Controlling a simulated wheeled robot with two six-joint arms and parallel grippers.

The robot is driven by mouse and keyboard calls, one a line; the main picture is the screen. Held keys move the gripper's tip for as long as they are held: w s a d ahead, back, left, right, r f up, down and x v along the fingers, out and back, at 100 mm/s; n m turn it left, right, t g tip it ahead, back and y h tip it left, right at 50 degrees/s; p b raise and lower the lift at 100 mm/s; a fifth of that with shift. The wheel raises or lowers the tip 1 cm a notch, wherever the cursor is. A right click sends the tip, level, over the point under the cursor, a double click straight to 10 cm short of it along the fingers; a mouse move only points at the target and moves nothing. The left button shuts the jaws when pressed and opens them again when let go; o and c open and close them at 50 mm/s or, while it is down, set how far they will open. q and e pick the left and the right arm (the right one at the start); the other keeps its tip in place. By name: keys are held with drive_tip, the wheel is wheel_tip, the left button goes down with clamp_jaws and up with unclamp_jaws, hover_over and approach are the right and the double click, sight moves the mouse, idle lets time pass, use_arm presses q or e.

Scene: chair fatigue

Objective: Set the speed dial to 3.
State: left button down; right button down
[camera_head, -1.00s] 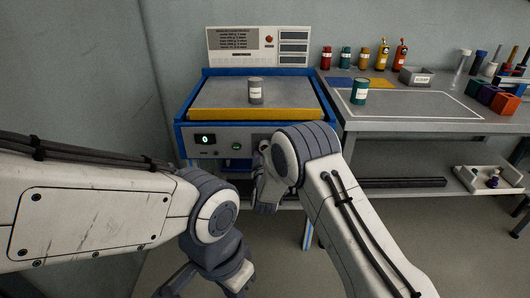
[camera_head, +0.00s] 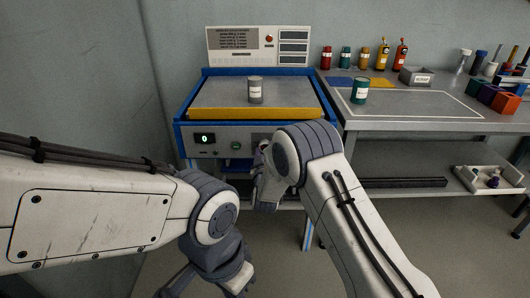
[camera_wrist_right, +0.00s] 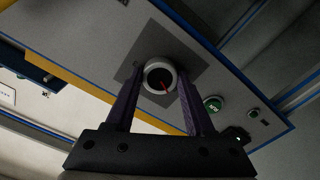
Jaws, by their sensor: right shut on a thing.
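The speed dial (camera_wrist_right: 160,78) is a round knob with a pale rim, a dark face and a red pointer line, on a dark square plate. My right gripper (camera_wrist_right: 160,74) has its two fingers on either side of the dial and is shut on it. The red pointer slants toward the lower right in the wrist view; I can read no numbers around it. In the head view my right gripper (camera_head: 265,168) is at the machine's front panel, and my arm hides the dial. My left gripper (camera_head: 205,284) hangs low at the bottom edge, its fingertips cut off.
The blue-framed machine (camera_head: 187,112) has a green display (camera_head: 204,139) reading 0 and a green button (camera_head: 236,146). A grey can (camera_head: 256,90) stands on its platform. The grey bench (camera_head: 430,128) at right carries a green can (camera_head: 360,91), bottles and coloured blocks.

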drive_tip(key=m+b, duration=0.1)
drive_tip(key=m, duration=0.2)
drive_tip(key=shift+f+m+b, duration=0.1)
drive_tip(key=shift+m+b, duration=0.2)
drive_tip(key=m+b, duration=0.2)
drive_tip(key=m, duration=0.1)
drive_tip(key=shift+m, duration=0.3)
drive_tip(key=m+b, duration=0.2)
drive_tip(key=m, duration=0.1)
drive_tip(key=shift+m, duration=0.4)
drive_tip(key=m+b, duration=0.3)
drive_tip(key=shift+f+m, duration=0.1)
drive_tip(key=shift+m, duration=0.2)
drive_tip(key=m+b, duration=0.2)
drive_tip(key=shift+m, duration=0.3)
drive_tip(key=m+b, duration=0.8)
drive_tip(key=shift+f+b, duration=0.1)
drive_tip(key=shift+b, duration=0.3)
drive_tip(key=shift+d+r+m+b, duration=0.1)
drive_tip(key=shift+r+m+b, duration=0.1)
drive_tip(key=shift+m+b, duration=1.25)
